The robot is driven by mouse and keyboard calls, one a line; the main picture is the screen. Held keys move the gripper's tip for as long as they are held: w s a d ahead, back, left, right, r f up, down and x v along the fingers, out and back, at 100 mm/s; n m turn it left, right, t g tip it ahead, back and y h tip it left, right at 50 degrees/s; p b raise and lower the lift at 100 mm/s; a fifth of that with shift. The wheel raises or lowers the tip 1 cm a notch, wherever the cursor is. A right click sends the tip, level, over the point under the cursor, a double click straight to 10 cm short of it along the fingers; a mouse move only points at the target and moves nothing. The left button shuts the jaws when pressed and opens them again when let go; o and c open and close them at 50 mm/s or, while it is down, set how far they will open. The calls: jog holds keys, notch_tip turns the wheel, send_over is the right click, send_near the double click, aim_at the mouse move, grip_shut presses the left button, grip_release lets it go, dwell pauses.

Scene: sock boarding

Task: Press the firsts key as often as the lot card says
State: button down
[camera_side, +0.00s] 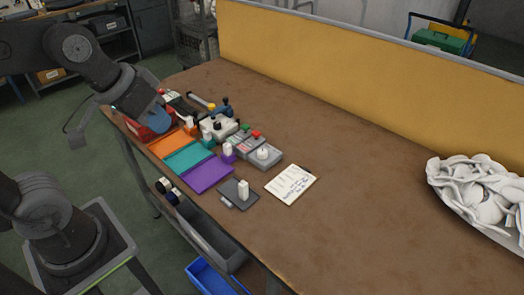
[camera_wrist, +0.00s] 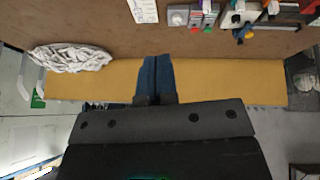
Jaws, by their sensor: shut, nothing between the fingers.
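A white card with handwriting (camera_side: 291,184), which looks like the lot card, lies flat on the table; its writing is too small to read. It also shows at the top of the wrist view (camera_wrist: 143,10). Left of it is a small group of keys: a grey unit with a white button (camera_side: 263,155), a red-topped key (camera_side: 256,134) and a green-topped key (camera_side: 245,127). I cannot tell which is the firsts key. My gripper (camera_side: 158,118) has its blue fingers shut and empty, near the table's left end, well away from the keys. The fingers are together in the wrist view (camera_wrist: 155,76).
Orange (camera_side: 173,141), teal (camera_side: 192,157) and purple (camera_side: 209,174) mats line the front edge. A dark pad with a white peg (camera_side: 243,190) stands before the card. A bowl of white socks (camera_side: 475,190) is at right. A yellow partition (camera_side: 330,75) closes the back. The table's middle is clear.

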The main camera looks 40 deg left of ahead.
jog(key=w+n+h, duration=0.3)
jog(key=w+n, duration=0.2)
jog(key=w, duration=0.7)
jog(key=n+t, duration=0.3)
jog(key=n, duration=1.3)
send_over(245, 127)
notch_tip(245, 127, down, 14)
jog(key=shift+f, duration=4.35)
jog(key=shift+f, duration=0.15)
jog(key=shift+f, duration=0.25)
